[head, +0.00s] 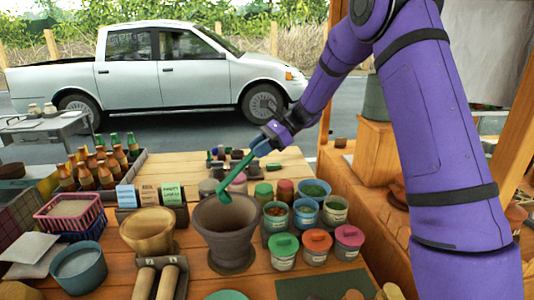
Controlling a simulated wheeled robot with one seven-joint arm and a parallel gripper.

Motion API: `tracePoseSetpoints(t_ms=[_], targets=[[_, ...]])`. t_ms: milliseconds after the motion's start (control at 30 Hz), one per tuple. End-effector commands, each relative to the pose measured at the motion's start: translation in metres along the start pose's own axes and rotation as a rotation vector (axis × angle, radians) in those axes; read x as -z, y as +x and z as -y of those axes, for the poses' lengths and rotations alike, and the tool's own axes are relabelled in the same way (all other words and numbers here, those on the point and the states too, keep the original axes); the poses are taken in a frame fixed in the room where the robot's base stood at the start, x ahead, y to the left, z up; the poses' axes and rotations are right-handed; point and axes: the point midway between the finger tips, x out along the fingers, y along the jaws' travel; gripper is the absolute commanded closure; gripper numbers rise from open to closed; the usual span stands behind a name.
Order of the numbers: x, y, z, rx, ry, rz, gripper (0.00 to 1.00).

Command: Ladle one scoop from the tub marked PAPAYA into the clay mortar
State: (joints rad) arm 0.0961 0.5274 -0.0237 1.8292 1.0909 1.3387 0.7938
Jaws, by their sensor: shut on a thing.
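My gripper (274,136) is shut on the handle of a green ladle (242,174), which slants down to the left. The ladle's bowl end is in front of or above the far rim of the clay mortar (227,250); I cannot tell its height or whether it holds anything. The mortar is a wide, dark brown-grey bowl on a foot, standing upright on the wooden table. Right of it are several small open tubs, among them one (275,223), another (306,222) and another (335,217). Their labels are too small to read, so I cannot tell which is PAPAYA.
A wooden bowl (148,232) and label cards (148,196) are left. Bottles (105,175) stand far left. The far tabletop behind the mortar is partly clear.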

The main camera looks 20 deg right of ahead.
Motion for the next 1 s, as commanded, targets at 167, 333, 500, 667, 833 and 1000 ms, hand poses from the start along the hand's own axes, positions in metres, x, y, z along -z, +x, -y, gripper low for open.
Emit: tracePoseSetpoints(t_ms=[167,333,500,667,833,1000], targets=[[-0.029,0.014,0.0,0.0,-0.008,-0.157,1.0],[-0.051,0.025,0.0,-0.002,-0.007,-0.294,1.0],[-0.069,0.041,-0.001,-0.003,-0.007,-0.429,1.0],[-0.08,0.061,0.0,-0.002,-0.007,-0.558,1.0],[-0.091,0.081,0.0,0.0,-0.008,-0.686,1.0],[-0.101,0.1,0.0,-0.002,-0.005,-0.806,1.0]])
